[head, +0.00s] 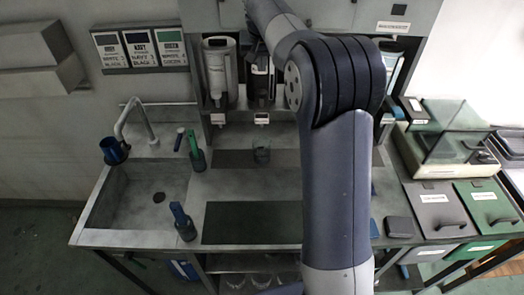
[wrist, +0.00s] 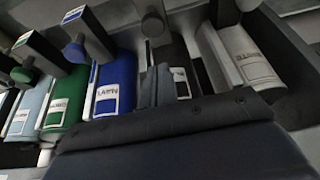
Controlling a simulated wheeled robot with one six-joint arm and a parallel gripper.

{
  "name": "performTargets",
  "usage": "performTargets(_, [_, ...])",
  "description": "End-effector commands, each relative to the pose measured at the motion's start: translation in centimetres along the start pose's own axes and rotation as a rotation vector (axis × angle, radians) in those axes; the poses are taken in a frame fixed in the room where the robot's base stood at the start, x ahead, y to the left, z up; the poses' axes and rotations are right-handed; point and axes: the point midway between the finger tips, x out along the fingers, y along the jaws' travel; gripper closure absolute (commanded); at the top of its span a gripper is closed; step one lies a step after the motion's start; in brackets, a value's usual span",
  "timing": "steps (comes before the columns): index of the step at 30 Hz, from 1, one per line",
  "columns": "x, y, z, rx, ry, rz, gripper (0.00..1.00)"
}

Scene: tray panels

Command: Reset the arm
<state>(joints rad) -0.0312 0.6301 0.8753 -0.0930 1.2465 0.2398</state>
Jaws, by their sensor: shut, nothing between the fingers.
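My arm (head: 338,180) rises through the middle of the head view, bends at a large dark joint and reaches up and left to the top edge. My gripper's end is not visible in the head view. In the wrist view my gripper (wrist: 158,84) shows as two small grey fingers beyond a dark blue body at the bottom. The fingers are close together, shut and empty. They point toward a row of labelled containers: a green one (wrist: 68,104), a blue one (wrist: 115,84) and a white one (wrist: 240,58).
The counter has a sink (head: 150,195) at left, with a tap, blue cup (head: 113,151), green-handled tool (head: 196,152) and blue-handled tool (head: 183,222). Dispensers (head: 220,72) stand behind; lidded bins (head: 440,211) and a glass-sided box (head: 450,135) at right.

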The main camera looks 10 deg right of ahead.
Motion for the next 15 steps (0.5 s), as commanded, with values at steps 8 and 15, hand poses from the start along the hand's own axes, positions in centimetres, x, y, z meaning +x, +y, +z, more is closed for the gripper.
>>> performTargets(8, [-0.60,0.00,-0.23,0.000,-0.001,0.000,1.00])
performTargets(15, [-0.20,0.00,-0.05,0.000,-0.001,0.000,1.00])
